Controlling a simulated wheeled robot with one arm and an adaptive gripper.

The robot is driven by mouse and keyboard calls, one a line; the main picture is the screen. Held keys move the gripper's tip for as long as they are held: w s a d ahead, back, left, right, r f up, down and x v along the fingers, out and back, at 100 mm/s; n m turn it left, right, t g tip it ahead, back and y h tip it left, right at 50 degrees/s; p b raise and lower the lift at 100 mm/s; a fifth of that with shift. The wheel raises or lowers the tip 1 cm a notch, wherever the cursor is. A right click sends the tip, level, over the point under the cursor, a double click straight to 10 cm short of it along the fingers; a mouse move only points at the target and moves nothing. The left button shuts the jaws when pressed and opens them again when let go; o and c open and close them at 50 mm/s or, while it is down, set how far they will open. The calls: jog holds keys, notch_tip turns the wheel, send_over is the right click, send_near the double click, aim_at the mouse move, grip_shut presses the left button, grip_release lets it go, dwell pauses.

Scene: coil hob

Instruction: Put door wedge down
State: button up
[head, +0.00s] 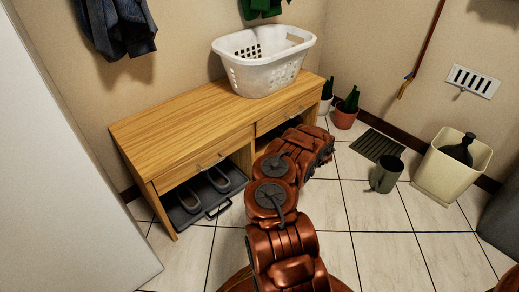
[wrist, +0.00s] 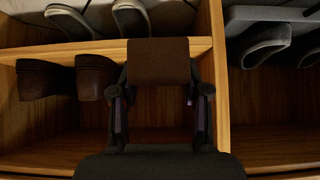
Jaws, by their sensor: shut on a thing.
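The door wedge appears to be the dark brown block (wrist: 158,62) in the wrist view, held at the end of my gripper (wrist: 159,88). My gripper is shut on it, with one dark finger on each side. It is in front of an open compartment of the wooden shoe bench (head: 180,112), close to an upright divider. In the head view my copper arm reaches to the bench's right side and hides the wedge and the fingers.
Brown shoes (wrist: 65,80) are left of the wedge in the wrist view; grey shoes (wrist: 130,18) show above. A pulled-out tray (head: 200,205) holds shoes. A white basket (head: 262,75) stands on the bench.

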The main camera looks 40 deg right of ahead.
jog(key=b, duration=0.4)
send_over(258, 153)
jog(key=s, duration=0.3)
jog(key=shift+s+f, duration=0.1)
jog(key=shift+s, duration=0.05)
jog(key=shift+w+d, duration=0.1)
jog(key=shift+w, duration=0.3)
jog(key=shift+f+b, duration=0.9)
jog(key=shift+f, duration=0.9)
jog(key=shift+r, duration=0.1)
jog(key=o, duration=1.2)
jog(key=shift+c, duration=0.2)
